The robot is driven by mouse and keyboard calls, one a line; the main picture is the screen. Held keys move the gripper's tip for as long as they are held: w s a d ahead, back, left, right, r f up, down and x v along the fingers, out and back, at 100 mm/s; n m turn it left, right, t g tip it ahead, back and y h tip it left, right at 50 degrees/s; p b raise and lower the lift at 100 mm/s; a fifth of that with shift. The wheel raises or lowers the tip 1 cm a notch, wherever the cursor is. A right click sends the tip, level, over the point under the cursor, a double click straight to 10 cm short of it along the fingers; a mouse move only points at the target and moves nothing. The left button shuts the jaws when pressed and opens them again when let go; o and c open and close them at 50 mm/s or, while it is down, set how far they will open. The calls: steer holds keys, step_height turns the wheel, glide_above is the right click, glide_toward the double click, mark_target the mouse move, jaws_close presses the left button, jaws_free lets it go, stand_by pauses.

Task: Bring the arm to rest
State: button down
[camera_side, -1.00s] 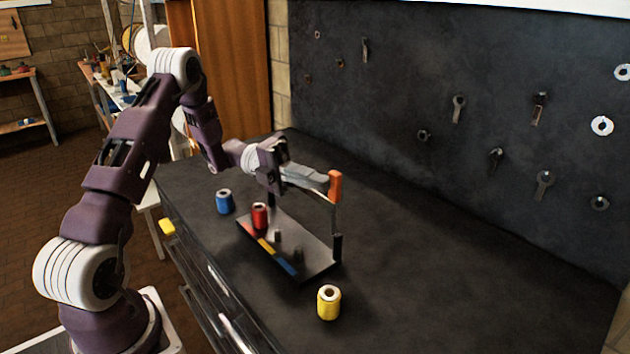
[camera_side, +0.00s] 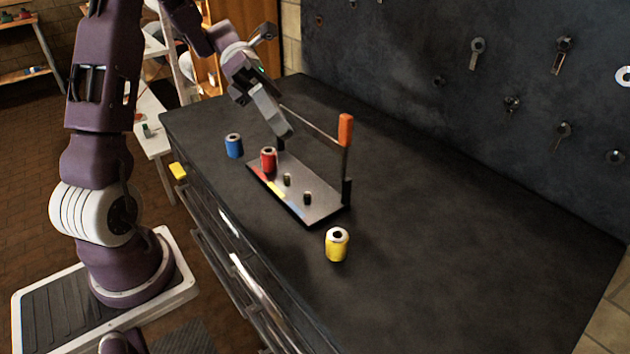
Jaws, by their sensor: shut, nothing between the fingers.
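My gripper (camera_side: 286,130) is shut and empty, pointing down and to the right above the back left part of the flange plate (camera_side: 322,212). It overlaps the left end of the bar in the picture; I cannot tell whether they touch. The bar (camera_side: 312,122) runs across the plate's back to an orange handle (camera_side: 345,129) on an upright post. A red spool (camera_side: 268,160) stands at the plate's left end, just below the gripper in the picture. Two short pegs on the plate are bare, the nearer one (camera_side: 308,198) and the farther one (camera_side: 287,179).
A blue spool (camera_side: 234,146) stands on the dark bench (camera_side: 440,240) left of the plate. A yellow spool (camera_side: 337,246) stands in front of it. The bench's right side is clear. A dark wall panel (camera_side: 420,110) with hung tools rises behind.

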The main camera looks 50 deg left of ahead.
steer(key=s+d+r+m+t+y, duration=0.1)
steer(key=s+d+m+t+y, duration=0.2)
steer(key=m, duration=1)
steer(key=s+d+r+m+t+y, duration=0.1)
steer(key=s+d+m+t+y, duration=0.2)
steer(key=s+m+y, duration=0.7)
steer(key=s+m, duration=0.1)
steer(key=m, duration=0.3)
steer(key=shift+t, duration=0.4)
